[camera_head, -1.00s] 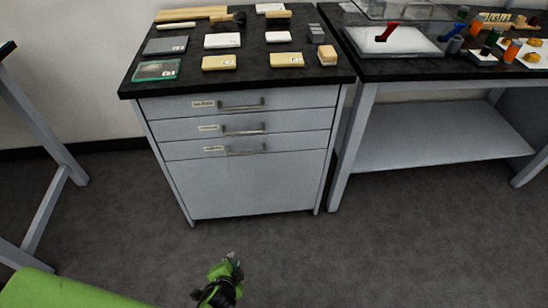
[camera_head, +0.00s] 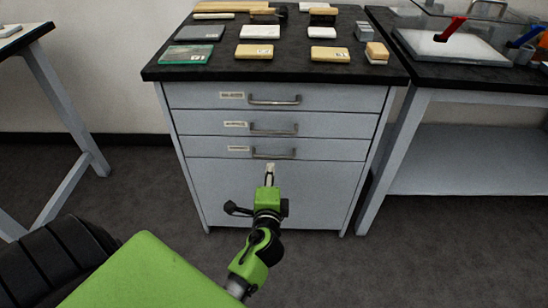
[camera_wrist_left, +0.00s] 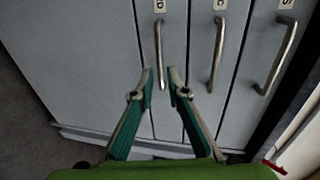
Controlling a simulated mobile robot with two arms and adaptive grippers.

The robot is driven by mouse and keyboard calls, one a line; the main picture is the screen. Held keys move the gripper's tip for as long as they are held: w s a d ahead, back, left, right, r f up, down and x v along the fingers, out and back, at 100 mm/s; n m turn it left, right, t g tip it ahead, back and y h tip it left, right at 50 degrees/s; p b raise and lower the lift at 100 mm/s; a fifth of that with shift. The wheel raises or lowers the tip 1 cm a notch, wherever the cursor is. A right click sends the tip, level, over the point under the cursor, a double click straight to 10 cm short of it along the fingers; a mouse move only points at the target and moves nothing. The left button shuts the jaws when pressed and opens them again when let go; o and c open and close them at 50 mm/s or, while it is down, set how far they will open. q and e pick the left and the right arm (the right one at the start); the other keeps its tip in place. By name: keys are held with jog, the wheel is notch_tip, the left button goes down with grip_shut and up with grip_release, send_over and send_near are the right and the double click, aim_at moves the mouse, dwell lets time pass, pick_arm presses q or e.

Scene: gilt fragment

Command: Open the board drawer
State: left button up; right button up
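A grey cabinet (camera_head: 215,190) has three drawers, each with a metal bar handle and a small label. The top drawer (camera_head: 340,97), middle drawer (camera_head: 345,124) and bottom drawer (camera_head: 340,149) all look shut. The labels are too small to read in the head view. My left gripper (camera_head: 270,168) is just below the bottom drawer's handle (camera_head: 274,154). In the left wrist view, the fingers of my left gripper (camera_wrist_left: 160,74) are open. That handle (camera_wrist_left: 159,45) appears between the fingertips; I cannot tell whether they surround it. My right gripper is not in view.
Several flat blocks and boards lie on the cabinet's black top (camera_head: 225,72). A bench (camera_head: 450,78) with a white tray stands close on the right, and another table (camera_head: 60,85) stands at the left. The floor beside the cabinet is clear.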

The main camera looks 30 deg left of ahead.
aim_at(272, 156)
pick_arm(q)
jog(key=b+x, duration=0.1)
jog(key=x, duration=0.8)
jog(key=shift+w+a, duration=0.15)
jog(key=shift+w, duration=0.1)
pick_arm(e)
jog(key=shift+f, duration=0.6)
pick_arm(q)
grip_shut()
jog(key=shift+f, duration=0.1)
jog(key=shift+s, duration=0.1)
